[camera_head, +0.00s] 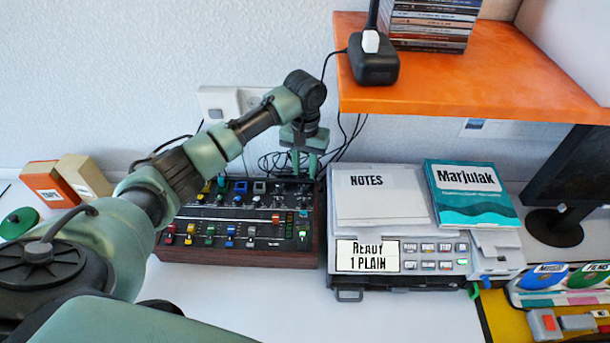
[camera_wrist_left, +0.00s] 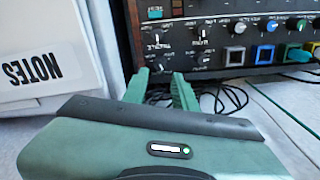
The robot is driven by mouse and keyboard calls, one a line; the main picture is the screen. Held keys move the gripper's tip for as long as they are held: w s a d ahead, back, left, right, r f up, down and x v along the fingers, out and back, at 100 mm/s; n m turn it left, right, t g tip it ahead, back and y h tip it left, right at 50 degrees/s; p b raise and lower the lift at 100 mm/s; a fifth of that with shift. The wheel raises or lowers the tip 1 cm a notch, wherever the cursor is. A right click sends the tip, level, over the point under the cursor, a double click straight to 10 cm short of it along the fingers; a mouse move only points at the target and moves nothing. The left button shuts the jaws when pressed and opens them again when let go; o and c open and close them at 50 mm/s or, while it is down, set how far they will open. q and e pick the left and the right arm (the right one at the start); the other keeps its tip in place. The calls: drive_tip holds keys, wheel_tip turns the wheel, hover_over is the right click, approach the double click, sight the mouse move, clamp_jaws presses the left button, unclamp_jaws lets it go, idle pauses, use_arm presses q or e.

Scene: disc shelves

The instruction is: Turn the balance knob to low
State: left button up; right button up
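The mixer (camera_head: 250,262) is a dark control panel in a wooden case, with several coloured sliders, buttons and small knobs. In the left wrist view its panel (camera_wrist_left: 225,12) shows upside down, with small black knobs (camera_wrist_left: 197,57) near the fingers. The small labels are too blurred to tell which knob is the balance knob. My left gripper (camera_head: 304,164) points down at the mixer's back right corner. In the left wrist view its two fingers (camera_wrist_left: 161,88) are apart with nothing between them. Whether a fingertip touches a knob cannot be told. My right gripper is not in view.
A grey machine (camera_head: 400,275) with a notes sheet (camera_head: 375,200) and a teal book (camera_head: 473,195) stands right of the mixer. An orange shelf (camera_head: 470,85) overhangs at the upper right. Loose black cables (camera_head: 280,163) lie behind the mixer. The front table (camera_head: 290,310) is clear.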

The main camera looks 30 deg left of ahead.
sight(305, 186)
use_arm(q)
wheel_tip(305, 186, down, 6)
drive_tip(key=shift+s+f, duration=0.1)
clamp_jaws()
